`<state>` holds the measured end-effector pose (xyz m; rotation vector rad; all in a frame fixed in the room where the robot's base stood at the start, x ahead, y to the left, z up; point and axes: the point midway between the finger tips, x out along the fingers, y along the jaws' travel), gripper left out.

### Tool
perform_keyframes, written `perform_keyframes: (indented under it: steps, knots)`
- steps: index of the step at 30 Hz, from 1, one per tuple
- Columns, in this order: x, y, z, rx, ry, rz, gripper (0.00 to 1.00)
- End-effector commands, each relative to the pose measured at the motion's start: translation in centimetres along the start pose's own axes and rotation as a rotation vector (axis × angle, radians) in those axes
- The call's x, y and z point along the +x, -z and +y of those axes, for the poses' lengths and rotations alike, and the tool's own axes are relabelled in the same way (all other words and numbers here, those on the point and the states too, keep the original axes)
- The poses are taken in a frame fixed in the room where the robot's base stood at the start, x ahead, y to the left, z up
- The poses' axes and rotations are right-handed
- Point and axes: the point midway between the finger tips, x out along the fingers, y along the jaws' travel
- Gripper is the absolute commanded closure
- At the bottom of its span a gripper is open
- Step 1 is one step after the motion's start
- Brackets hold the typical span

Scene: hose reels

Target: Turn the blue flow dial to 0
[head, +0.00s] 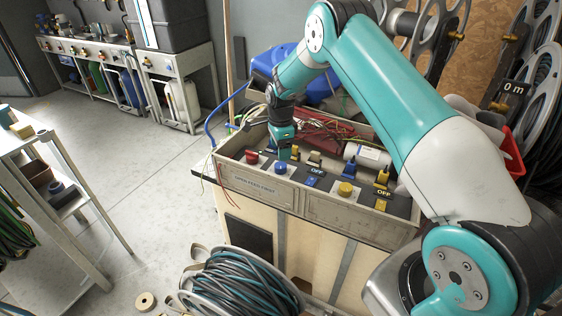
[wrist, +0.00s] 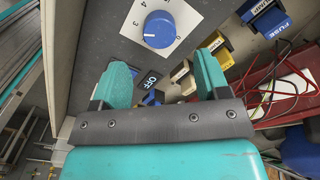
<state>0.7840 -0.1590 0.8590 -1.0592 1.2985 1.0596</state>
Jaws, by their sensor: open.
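The blue flow dial (wrist: 160,29) sits on a white square plate with numbers around it, at the top of the wrist view. It has a white pointer mark at its left side, near the 3; the 0 is at its right. In the head view a blue dial (head: 280,167) stands on the console's front panel. My gripper (wrist: 160,85) is open and empty in the wrist view, its two teal fingers apart, with the dial beyond the fingertips and not between them. In the head view my gripper (head: 284,150) is over the panel, close behind the blue dial.
OFF switches and yellow levers sit close by. A red tray with wires (wrist: 280,95) lies behind. A hose reel (head: 240,284) stands on the floor in front.

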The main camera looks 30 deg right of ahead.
Motion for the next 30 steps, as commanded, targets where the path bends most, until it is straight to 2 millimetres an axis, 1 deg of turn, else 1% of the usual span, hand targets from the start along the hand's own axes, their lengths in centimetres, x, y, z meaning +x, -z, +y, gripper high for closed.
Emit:
perform_keyframes:
  steps: [1,3,6,9,15,22,23,24,26,27,28,29,30]
  knots:
    - [1.1,0.0,0.1,-0.001,-0.004,0.0,0.31]
    - [2.5,0.0,0.1,-0.001,-0.004,0.0,0.31]
    - [4.2,0.0,0.1,-0.001,-0.003,0.0,0.31]
    - [5.4,0.0,0.0,-0.001,-0.001,0.0,0.31]
    - [6.5,0.0,0.0,-0.002,0.0,0.0,0.31]
    - [6.5,0.0,0.0,-0.001,0.0,0.0,0.31]
    - [6.5,0.0,0.0,-0.001,0.0,0.0,0.36]
    - [6.5,0.0,0.0,-0.001,0.0,0.0,0.45]
    - [6.5,0.0,0.0,-0.001,0.0,0.0,0.59]
    - [6.5,0.0,0.0,-0.001,0.0,0.0,0.68]
    - [6.5,0.0,0.0,-0.002,0.0,0.0,0.75]
    - [6.5,0.0,0.0,-0.002,0.0,0.0,0.81]
    - [6.5,0.0,0.0,-0.001,0.0,0.0,0.81]
